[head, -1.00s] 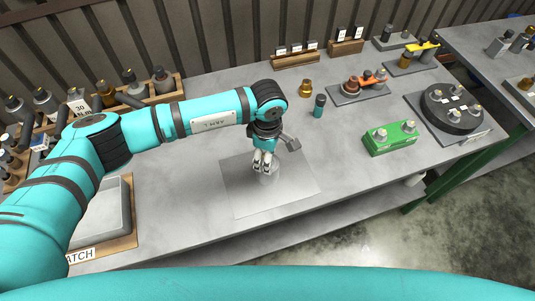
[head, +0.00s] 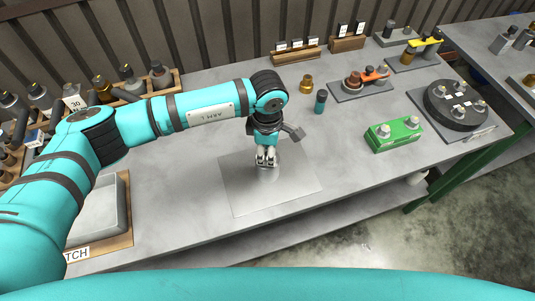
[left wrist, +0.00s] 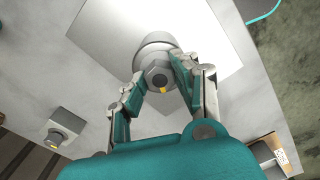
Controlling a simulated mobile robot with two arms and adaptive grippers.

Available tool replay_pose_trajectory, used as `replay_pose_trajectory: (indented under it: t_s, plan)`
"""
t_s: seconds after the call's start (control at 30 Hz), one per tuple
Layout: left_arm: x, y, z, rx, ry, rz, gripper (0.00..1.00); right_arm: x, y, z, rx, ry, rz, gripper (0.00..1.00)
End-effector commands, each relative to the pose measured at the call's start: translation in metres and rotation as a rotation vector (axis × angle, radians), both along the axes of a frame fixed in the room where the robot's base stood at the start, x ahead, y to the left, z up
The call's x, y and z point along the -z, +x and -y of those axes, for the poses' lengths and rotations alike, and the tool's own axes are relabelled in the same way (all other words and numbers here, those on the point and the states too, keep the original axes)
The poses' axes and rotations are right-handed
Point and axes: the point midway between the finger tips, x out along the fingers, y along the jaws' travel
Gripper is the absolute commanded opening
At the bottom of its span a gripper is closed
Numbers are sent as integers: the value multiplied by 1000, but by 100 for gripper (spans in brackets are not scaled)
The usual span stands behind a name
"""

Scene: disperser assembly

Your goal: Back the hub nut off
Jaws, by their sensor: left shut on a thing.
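My left gripper (head: 267,160) points down over the pale metal plate (head: 245,200) in the middle of the bench. In the left wrist view its two fingers (left wrist: 162,86) are closed around a grey hex nut (left wrist: 155,73) with a yellow mark. The nut sits on top of a round grey hub (left wrist: 152,44), which stands on the plate. In the head view the fingers mostly cover the nut, and only a little of the hub shows below them. I cannot tell whether the nut has risen on the hub. My right gripper is not in view.
A green block (head: 394,134) with silver knobs and a dark round fixture (head: 455,106) stand to the right. A teal-capped cylinder (head: 320,101) and a brass piece (head: 306,84) stand behind. A wooden-framed tray (head: 122,225) lies at left.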

Motion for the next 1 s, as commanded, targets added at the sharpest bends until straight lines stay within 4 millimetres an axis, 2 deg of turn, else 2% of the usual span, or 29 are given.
replay_pose_trajectory:
  t_s: [0.03, 0.4, 1.0]
  plan:
    - [6, 1, 0, -41, -1, 3, 0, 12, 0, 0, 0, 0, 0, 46]
    - [6, 1, 0, -391, -1, 3, 0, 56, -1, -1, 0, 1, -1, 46]
    - [4, 1, 0, -918, -1, 2, 0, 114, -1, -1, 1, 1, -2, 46]
